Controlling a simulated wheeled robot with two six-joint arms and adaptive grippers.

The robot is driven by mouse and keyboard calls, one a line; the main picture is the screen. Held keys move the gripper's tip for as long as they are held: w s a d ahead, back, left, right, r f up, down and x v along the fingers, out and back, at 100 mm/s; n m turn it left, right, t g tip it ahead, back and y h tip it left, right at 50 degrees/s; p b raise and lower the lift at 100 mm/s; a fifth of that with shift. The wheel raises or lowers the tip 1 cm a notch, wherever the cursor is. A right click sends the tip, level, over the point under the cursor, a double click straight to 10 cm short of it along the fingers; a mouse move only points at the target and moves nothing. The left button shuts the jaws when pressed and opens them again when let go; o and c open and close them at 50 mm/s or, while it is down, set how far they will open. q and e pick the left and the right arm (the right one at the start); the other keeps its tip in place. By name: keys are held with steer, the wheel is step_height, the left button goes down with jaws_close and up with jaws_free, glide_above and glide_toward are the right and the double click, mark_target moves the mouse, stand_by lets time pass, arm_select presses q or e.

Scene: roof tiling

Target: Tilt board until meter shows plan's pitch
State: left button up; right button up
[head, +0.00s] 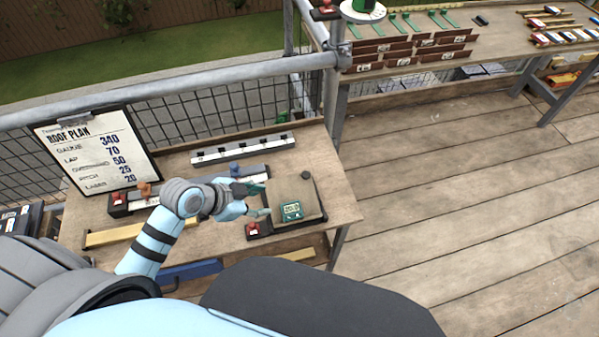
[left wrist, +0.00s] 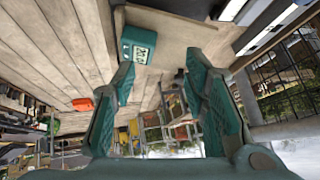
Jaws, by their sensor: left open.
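The tan board (head: 312,207) sits in a dark frame at the right end of the near bench, with a dark round knob at its far corner. The green meter (head: 292,210) lies on the board; its digits look like about 20 but are too small to read surely. The roof plan (head: 93,150) on a clipboard lists pitch 25. My left gripper (head: 262,199) is open and empty just left of the board, its fingertips pointing at it. The left wrist view shows the meter (left wrist: 139,42) beyond the spread fingers (left wrist: 162,75). My right gripper is not in view.
A red-topped device (head: 253,230) is at the frame's near left corner. A dark rail with a blue knob (head: 235,169) and a white strip (head: 240,148) lie behind my left gripper. Another bench (head: 430,52) holds tiles and tools at the back right. The deck between is clear.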

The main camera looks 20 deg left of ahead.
mark_target(304, 175)
arm_select(q)
steer(key=w+r+m+t+h, duration=0.1)
steer(key=w+r+m+h, duration=0.1)
steer(key=w+r+m, duration=0.3)
steer(key=shift+n, duration=0.9)
steer(key=b+x, duration=0.2)
steer(key=x, duration=1.2)
steer(key=shift+d+f, duration=0.1)
steer(key=shift+f, duration=0.1)
steer(key=shift+c, duration=0.8)
jaws_close()
